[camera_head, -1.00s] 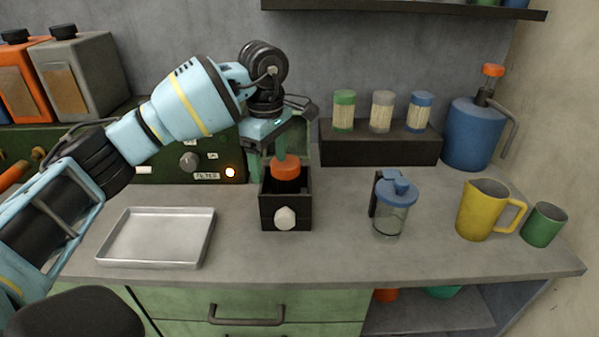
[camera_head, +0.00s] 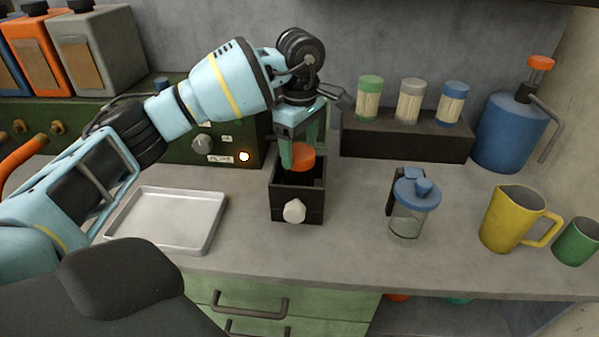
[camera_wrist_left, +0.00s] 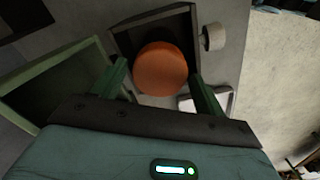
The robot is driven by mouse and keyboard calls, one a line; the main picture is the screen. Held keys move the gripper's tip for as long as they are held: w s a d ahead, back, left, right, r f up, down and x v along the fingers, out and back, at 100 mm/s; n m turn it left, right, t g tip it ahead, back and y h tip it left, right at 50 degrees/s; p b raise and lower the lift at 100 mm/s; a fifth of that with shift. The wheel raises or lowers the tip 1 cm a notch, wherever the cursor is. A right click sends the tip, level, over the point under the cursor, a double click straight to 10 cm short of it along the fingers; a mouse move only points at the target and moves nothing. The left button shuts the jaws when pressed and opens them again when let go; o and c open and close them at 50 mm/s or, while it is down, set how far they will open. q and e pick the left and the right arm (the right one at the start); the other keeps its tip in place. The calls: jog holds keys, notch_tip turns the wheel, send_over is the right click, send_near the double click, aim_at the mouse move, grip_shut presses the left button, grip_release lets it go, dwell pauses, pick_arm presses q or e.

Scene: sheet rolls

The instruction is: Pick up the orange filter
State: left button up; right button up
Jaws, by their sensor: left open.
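The orange filter (camera_head: 303,157) is a short round piece sticking up from the open top of a small black box (camera_head: 311,208) with a white knob. In the left wrist view the filter (camera_wrist_left: 161,68) shows as an orange disc by the open box (camera_wrist_left: 150,22). My left gripper (camera_head: 300,150) points down over the box and is open. In the wrist view its two green fingers (camera_wrist_left: 159,72) stand on either side of the filter, with gaps visible. Whether either finger touches it I cannot tell. The filter's lower part is hidden. My right gripper is not in view.
A metal tray (camera_head: 165,219) lies left of the box. A blue-lidded jar (camera_head: 408,213), yellow mug (camera_head: 512,217), green cup (camera_head: 577,241) and blue pump bottle (camera_head: 508,133) stand to the right. A dark rack (camera_head: 405,142) with three capped jars stands behind. The counter's front strip is clear.

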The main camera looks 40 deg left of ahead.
aim_at(299, 165)
pick_arm(q)
jog(key=shift+f, duration=2.55)
jog(key=c, duration=0.9)
jog(key=shift+r, duration=0.1)
notch_tip(299, 165, up, 10)
jog(key=shift+f, duration=0.1)
